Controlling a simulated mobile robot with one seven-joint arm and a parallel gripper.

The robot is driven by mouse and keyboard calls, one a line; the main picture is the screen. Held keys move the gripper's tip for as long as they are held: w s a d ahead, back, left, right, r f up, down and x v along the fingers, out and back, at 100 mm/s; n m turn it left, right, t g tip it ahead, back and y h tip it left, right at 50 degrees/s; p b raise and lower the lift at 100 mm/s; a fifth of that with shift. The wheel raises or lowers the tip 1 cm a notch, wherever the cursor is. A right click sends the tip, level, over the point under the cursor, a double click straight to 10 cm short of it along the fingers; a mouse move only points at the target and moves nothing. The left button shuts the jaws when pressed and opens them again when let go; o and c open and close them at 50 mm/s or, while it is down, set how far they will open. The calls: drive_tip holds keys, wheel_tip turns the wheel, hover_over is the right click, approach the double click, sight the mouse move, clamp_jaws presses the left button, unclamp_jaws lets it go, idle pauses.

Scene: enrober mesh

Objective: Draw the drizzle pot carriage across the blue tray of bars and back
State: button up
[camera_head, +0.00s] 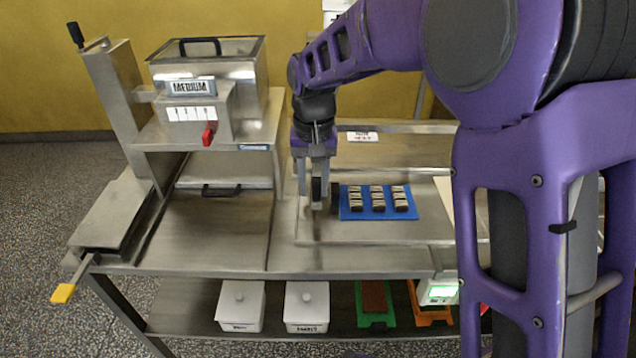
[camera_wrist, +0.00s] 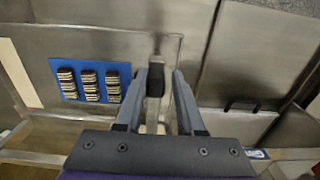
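The blue tray (camera_head: 376,216) lies flat on the steel table, with several dark bars (camera_head: 378,198) in rows; the bars show pale stripes. The tray also shows at the left of the wrist view (camera_wrist: 127,76). My gripper (camera_head: 318,200) points down just left of the tray. In the wrist view its two fingers (camera_wrist: 160,78) stand apart, one on each side of a black upright handle (camera_wrist: 156,80). A narrow gap shows on the right, so it looks open around the handle. The handle seems to belong to the carriage; the drizzle pot itself I cannot make out.
A steel machine marked MEDIUM (camera_head: 190,88) with a red lever (camera_head: 209,134) stands left of my arm. A yellow-handled lever (camera_head: 64,293) sticks out at the front left.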

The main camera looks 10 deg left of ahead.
drive_tip(key=shift+o, duration=1.2)
drive_tip(key=shift+a, duration=0.15)
drive_tip(key=shift+o, duration=0.2)
wheel_tip(320, 180, up, 17)
drive_tip(key=shift+r+p, duration=0.2)
drive_tip(key=shift+p, duration=0.25)
drive_tip(key=shift+f, duration=0.1)
